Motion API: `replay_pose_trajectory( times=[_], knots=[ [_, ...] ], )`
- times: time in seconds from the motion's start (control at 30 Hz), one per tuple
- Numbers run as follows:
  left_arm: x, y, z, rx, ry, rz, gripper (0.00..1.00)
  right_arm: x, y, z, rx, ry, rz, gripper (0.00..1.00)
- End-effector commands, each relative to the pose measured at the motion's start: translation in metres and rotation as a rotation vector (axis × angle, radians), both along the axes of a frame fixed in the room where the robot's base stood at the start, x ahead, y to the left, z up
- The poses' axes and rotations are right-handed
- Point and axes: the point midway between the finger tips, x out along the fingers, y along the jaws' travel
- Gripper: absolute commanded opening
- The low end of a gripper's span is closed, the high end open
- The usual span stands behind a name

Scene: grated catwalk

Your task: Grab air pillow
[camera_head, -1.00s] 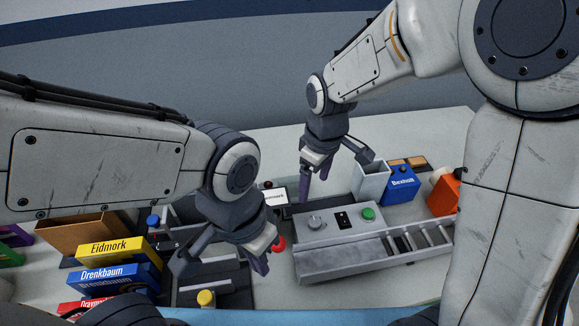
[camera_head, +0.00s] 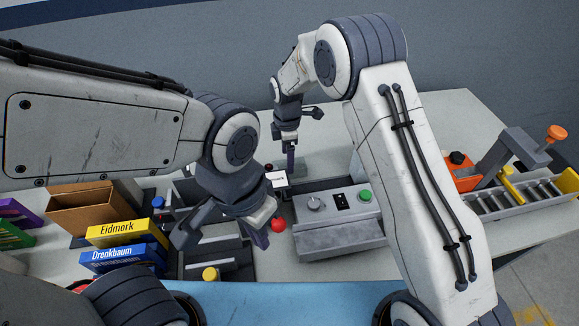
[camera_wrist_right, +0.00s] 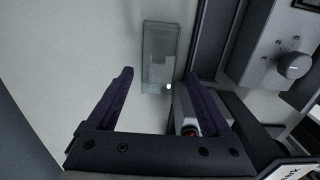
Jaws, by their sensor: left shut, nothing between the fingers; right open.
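A clear, greyish rectangular packet (camera_wrist_right: 160,48), which looks like the air pillow, lies flat on the pale table in the right wrist view. It sits just ahead of my right gripper (camera_wrist_right: 160,76), between the lines of its two spread fingers, and is not held. In the head view my right gripper (camera_head: 291,164) points down over the back of the table, behind the control box. My left gripper (camera_head: 260,238) is shut and empty, near a red button (camera_head: 278,225).
A grey control box (camera_head: 338,216) with a knob and green button stands mid-table. Boxes labelled Eidmork (camera_head: 122,233) and Drenkbaum (camera_head: 118,258) stand at left. A roller track (camera_head: 520,196) is at right. In the wrist view a grey edge (camera_wrist_right: 212,40) runs right of the packet.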

Motion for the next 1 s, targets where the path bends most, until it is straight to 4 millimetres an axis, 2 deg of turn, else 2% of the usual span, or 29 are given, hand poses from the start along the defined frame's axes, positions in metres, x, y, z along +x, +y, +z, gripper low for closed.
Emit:
replay_pose_trajectory(
  times=[0.2, 0.3, 0.6, 0.63, 0.8, 1.0],
  knots=[
    [0.000, 0.000, 0.019, 0.000, 0.000, 0.001, 0.00, 0.002, -0.002, -0.027, -0.002, 0.005, -0.001, 0.84],
    [0.000, 0.000, 0.021, 0.000, 0.000, 0.001, 0.00, 0.002, -0.001, -0.042, -0.002, 0.004, -0.001, 0.84],
    [0.000, 0.000, 0.021, 0.000, 0.000, 0.001, 0.00, 0.003, -0.001, -0.050, 0.000, 0.000, -0.002, 0.84],
    [0.000, 0.000, 0.021, 0.000, 0.000, 0.001, 0.00, 0.003, -0.001, -0.050, 0.000, 0.000, -0.002, 0.80],
    [0.000, 0.000, 0.021, 0.000, 0.000, 0.001, 0.00, 0.003, -0.001, -0.050, 0.000, 0.000, -0.002, 0.17],
    [0.000, 0.000, 0.021, 0.000, 0.000, 0.001, 0.00, 0.003, -0.001, -0.049, 0.000, 0.000, -0.002, 0.16]
  ],
)
